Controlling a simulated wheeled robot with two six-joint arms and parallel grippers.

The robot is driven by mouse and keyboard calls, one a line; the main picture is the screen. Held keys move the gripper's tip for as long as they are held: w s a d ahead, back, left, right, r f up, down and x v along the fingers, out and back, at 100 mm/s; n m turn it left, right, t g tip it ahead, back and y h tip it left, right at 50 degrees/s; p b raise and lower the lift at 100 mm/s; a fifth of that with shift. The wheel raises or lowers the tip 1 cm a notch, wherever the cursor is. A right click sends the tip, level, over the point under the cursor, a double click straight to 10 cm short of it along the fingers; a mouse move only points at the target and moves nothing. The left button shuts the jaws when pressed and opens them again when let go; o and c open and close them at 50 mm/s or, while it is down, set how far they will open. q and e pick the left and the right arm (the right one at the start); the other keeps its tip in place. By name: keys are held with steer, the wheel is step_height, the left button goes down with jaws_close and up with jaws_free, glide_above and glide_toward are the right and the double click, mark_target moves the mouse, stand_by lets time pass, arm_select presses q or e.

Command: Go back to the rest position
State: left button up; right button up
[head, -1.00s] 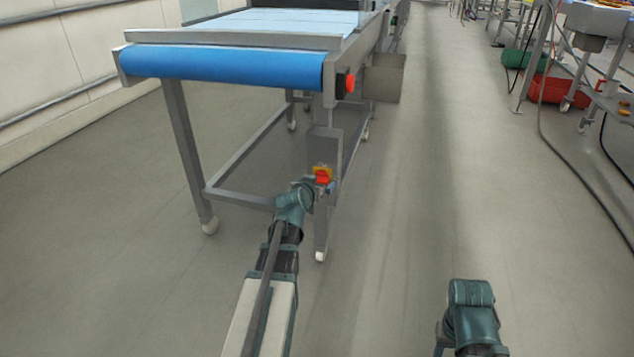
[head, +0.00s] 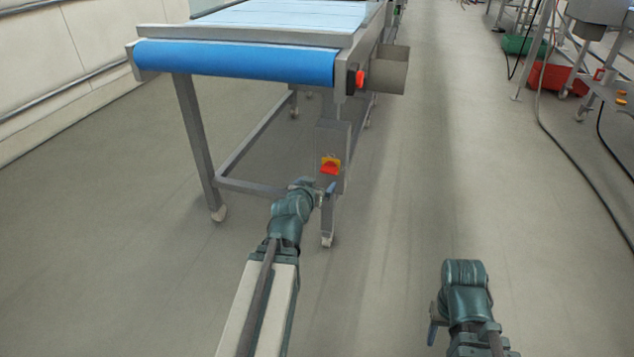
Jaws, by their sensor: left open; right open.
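My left gripper (head: 314,191) is open and empty. It is at the front right leg of the conveyor, just below a red rotary switch (head: 330,167) on a yellow plate. A small gap shows between the fingertips and the switch in the picture; the true depth between them is hard to tell. My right gripper (head: 435,323) is low at the right, over bare floor. Only a bluish finger of it shows beside the wrist, and the rest is hidden behind the arm. Nothing is seen held in it.
The conveyor (head: 240,62) with a blue belt stands ahead on wheeled legs. A red button (head: 360,79) is on its right corner. Pale wall panels (head: 60,50) are at the left. A red crate (head: 556,79) and a dark cable are at the right. The middle floor is clear.

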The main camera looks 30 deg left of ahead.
arm_select(q)
steer(key=s+d+f+m+g+h+p, duration=0.2)
steer(key=d+f+g, duration=0.1)
steer(key=d, duration=0.7)
steer(key=s+d+f+m+g+h+p, duration=0.1)
steer(key=s+d+f+m+g+h, duration=0.15)
steer(key=d, duration=0.85)
steer(key=s+d+f+m+g+y+p, duration=0.25)
steer(key=s+d+g, duration=0.65)
steer(key=s, duration=0.6)
step_height(320, 180, up, 38)
steer(key=d+t+p, duration=0.1)
steer(key=p, duration=3.7)
steer(key=shift+r+n, duration=0.2)
steer(key=shift+n, duration=0.2)
